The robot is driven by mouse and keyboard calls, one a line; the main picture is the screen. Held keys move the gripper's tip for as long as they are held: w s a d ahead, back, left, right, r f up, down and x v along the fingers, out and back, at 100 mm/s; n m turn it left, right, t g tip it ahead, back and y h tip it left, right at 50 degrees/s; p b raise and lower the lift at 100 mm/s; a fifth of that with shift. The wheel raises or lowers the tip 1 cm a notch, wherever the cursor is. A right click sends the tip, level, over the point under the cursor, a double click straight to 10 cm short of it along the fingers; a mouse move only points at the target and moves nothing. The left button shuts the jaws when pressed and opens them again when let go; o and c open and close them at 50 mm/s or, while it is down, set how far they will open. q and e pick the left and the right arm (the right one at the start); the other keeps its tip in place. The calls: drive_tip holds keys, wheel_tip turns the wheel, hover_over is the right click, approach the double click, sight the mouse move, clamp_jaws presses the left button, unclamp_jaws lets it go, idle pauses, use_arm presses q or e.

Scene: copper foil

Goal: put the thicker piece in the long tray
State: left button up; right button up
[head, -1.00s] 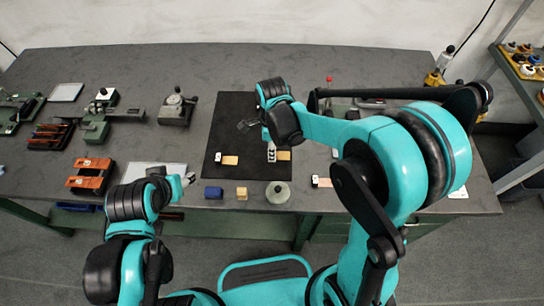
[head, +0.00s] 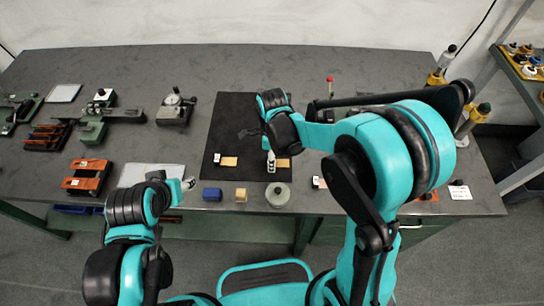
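Two small copper-coloured pieces lie on the black mat (head: 232,110): a left piece (head: 229,161) and a right piece (head: 283,163). Which is thicker is too small to tell. A small white-and-black item (head: 217,158) is beside the left piece, and an upright silvery object (head: 271,162) is beside the right one. A pale flat tray (head: 150,173) lies left of the mat; I cannot tell whether it is the long tray. My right gripper (head: 248,132) hangs over the mat, apparently empty. My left gripper (head: 188,184) is near the pale tray. Their finger openings are unclear.
A blue block (head: 212,194), a tan block (head: 241,195) and a round grey-green weight (head: 278,194) stand along the front edge. An orange rack (head: 87,176) and a dial gauge stand (head: 175,108) are at left. My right arm covers much of the table's right side.

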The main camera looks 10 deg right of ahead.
drive_tip(key=shift+r, duration=0.15)
drive_tip(key=shift+r+p, duration=0.35)
wheel_tip(320, 180, up, 11)
drive_tip(key=p, duration=0.4)
drive_tip(key=s+d+r+n+t, duration=0.2)
drive_tip(key=s+n, duration=0.4)
drive_tip(key=n, duration=0.4)
drive_tip(key=s+d+r+n+t, duration=0.3)
drive_tip(key=s+d+n+t, duration=0.2)
drive_tip(key=n, duration=0.5)
drive_tip(key=shift+s+d+r, duration=0.25)
drive_tip(key=shift+s+d, duration=0.2)
drive_tip(key=shift+d, duration=0.75)
drive_tip(key=shift+f+b, duration=0.95)
drive_tip(key=shift+b, duration=0.15)
